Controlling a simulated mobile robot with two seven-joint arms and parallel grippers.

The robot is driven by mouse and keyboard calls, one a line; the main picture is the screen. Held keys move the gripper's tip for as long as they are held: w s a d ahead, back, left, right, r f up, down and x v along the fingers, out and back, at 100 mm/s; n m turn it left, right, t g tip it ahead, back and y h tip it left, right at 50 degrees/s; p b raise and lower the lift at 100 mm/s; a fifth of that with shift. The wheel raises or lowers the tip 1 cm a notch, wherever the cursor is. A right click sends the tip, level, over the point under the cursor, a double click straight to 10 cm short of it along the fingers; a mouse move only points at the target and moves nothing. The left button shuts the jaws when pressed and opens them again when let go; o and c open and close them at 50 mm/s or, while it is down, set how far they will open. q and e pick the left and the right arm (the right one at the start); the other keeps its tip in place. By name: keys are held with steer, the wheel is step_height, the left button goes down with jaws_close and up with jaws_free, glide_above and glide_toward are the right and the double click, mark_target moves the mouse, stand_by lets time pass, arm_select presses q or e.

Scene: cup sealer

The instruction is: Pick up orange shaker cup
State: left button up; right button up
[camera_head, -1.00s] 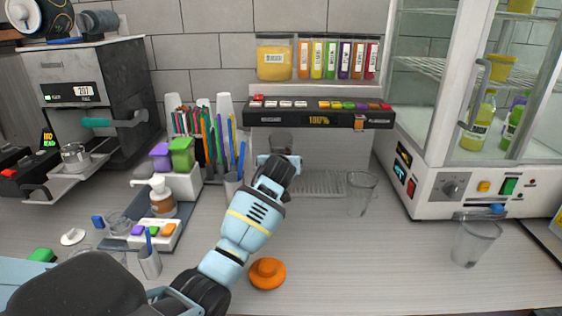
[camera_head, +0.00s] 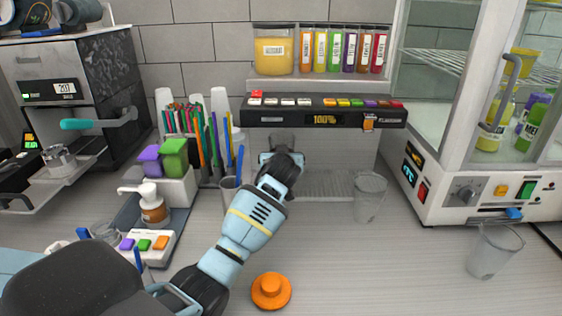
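The orange shaker cup is seen as a round orange piece with a raised knob (camera_head: 271,290) on the counter, at the bottom middle of the head view. Whether this is the whole cup or only its lid, I cannot tell. My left arm comes in from the lower left and reaches past it. My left gripper (camera_head: 281,158) is farther back, in front of the dispenser, well apart from the orange piece. Its fingers point away and are mostly hidden by its wrist. A grey shape shows just behind it. My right gripper is not in view.
A dispenser with a button panel (camera_head: 325,112) stands behind my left gripper. Clear cups stand at its right (camera_head: 369,196) and farther right (camera_head: 494,251). A pump bottle (camera_head: 152,206) and a straw holder are at left. The counter right of the orange piece is clear.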

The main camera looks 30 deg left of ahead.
arm_select(q)
steer(key=shift+s+d+r, duration=0.15)
steer(key=shift+s, duration=0.05)
steer(key=shift+c, duration=1.4)
steer(key=c, duration=1.2)
steer(key=shift+o, duration=0.2)
steer(key=shift+r, duration=0.1)
